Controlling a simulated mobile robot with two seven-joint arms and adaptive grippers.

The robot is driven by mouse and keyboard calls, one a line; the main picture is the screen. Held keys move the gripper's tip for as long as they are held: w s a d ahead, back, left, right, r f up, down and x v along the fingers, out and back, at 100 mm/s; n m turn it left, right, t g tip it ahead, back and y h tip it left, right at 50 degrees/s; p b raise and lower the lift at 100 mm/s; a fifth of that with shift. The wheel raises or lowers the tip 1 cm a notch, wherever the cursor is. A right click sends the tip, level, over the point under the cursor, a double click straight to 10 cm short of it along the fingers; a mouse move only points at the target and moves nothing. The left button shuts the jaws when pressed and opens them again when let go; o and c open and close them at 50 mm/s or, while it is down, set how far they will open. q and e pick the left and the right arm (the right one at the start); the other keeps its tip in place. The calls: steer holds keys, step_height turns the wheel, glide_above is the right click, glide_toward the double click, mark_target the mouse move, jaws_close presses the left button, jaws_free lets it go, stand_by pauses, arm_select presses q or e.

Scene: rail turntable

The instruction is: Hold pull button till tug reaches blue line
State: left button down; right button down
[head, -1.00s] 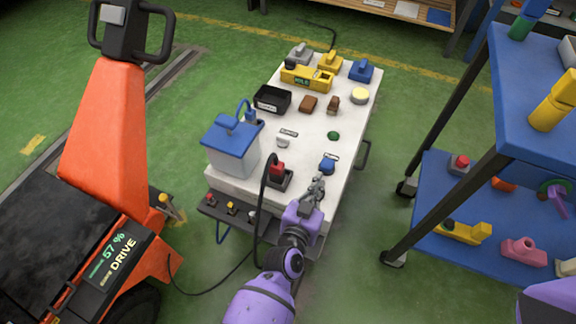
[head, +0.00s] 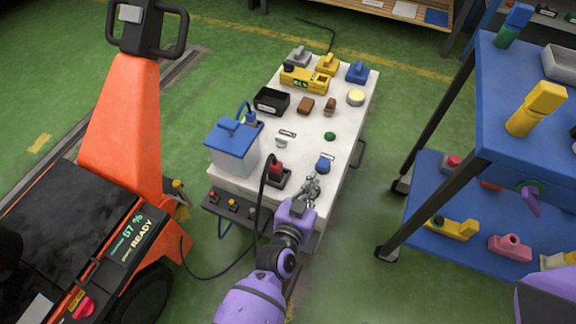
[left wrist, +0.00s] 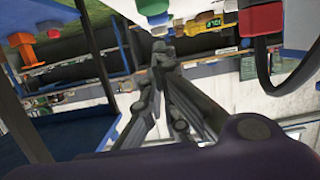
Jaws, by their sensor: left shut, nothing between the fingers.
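My left gripper (head: 311,182) is shut and empty at the near right of a white table (head: 348,115). Its tips are close to a blue dome-shaped button (head: 323,166) with a small label; I cannot tell whether they touch. The gripper also shows in the left wrist view (left wrist: 163,60). A green button (head: 330,136) and a red-topped black control (head: 279,174) are on the same table. The labels are too small to read. A yellow box (head: 304,79) with a lit green display stands farther back. I cannot make out a tug or blue line for certain. My right gripper is out of view.
A grey box with a blue lid (head: 234,150) stands at the table's left front. A black cable loops up beside my left gripper. A blue shelf rack (head: 492,80) stands to the right, with green floor between it and the table.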

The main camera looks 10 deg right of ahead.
arm_select(q)
steer(key=v, duration=0.7)
steer(key=shift+p, duration=0.45)
steer(key=shift+a, duration=0.1)
